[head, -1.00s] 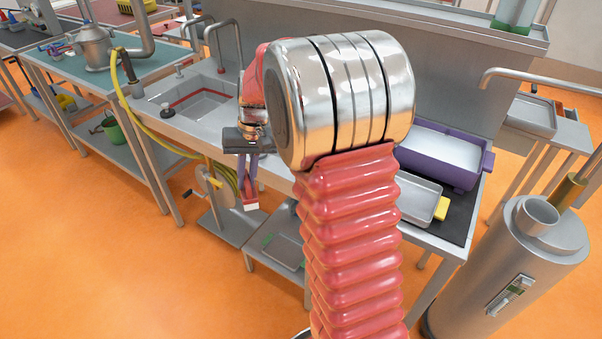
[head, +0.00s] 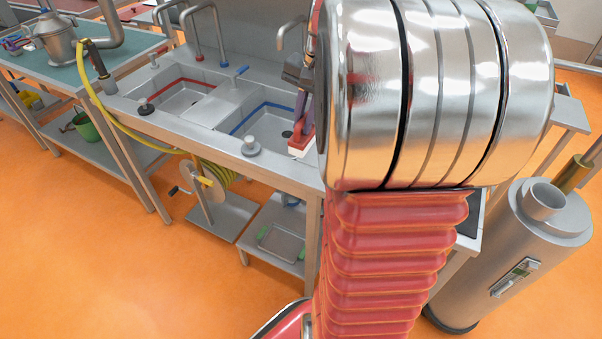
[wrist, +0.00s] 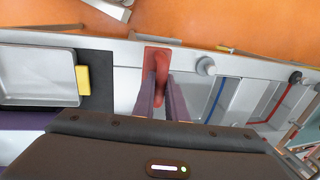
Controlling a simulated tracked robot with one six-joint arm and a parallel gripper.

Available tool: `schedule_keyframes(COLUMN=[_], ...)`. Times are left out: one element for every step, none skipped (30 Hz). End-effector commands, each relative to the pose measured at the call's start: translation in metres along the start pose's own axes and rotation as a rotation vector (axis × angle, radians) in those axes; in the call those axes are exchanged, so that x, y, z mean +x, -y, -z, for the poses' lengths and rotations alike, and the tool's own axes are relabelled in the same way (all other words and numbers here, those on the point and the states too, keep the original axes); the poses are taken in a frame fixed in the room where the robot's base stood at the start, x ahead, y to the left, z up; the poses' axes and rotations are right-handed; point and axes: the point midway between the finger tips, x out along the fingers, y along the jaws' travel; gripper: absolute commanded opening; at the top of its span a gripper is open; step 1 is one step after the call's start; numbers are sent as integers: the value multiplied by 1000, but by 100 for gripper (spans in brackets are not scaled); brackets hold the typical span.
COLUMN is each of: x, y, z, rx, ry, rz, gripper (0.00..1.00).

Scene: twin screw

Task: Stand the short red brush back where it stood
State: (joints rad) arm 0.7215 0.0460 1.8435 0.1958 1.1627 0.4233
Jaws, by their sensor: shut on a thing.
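The short red brush (wrist: 157,65) is held between the purple fingers of my gripper (wrist: 163,95), which are shut on it in the wrist view. Its red end points away from the wrist, over the steel counter. In the head view the brush's white-and-red lower end (head: 300,143) shows at the counter's front edge, right of the blue-rimmed basin. My gripper (head: 305,112) is mostly hidden there behind my arm. I cannot tell whether the brush touches the counter.
The counter has a blue-rimmed basin (head: 262,120) and a red-rimmed basin (head: 182,98). A grey knob-like plug (head: 250,147) stands at its front edge. In the wrist view a steel tray (wrist: 38,82) with a yellow handle lies on a black mat (wrist: 98,75). Taps rise behind the basins.

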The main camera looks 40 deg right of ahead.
Motion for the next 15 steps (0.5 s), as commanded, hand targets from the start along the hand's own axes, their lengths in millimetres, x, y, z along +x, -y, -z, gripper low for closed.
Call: schedule_keyframes(x=[0,-1,0,0,1,4,6,10,15,20,25,32,37,41,47], y=[-2,-3,-4,-5,-6,-7,-8,-8,-10,-11,-12,-14,-15,-16,-17], z=[2,2,3,3,3,4,4,4,4,4,4,4,4,4,4], rx=[6,8,10,11,13,14,15,16,17,17,17,17,17,17,17], ry=[-2,-2,-2,-3,-3,-2,-2,-1,-1,0,0,0,1,-1,-1], rz=[0,0,0,0,0,0,0,-1,-1,-1,-2,-1,-2,-1,-1], gripper=[0,0,0,0,0,0,0,0,0,0,0,0,0,0,0])
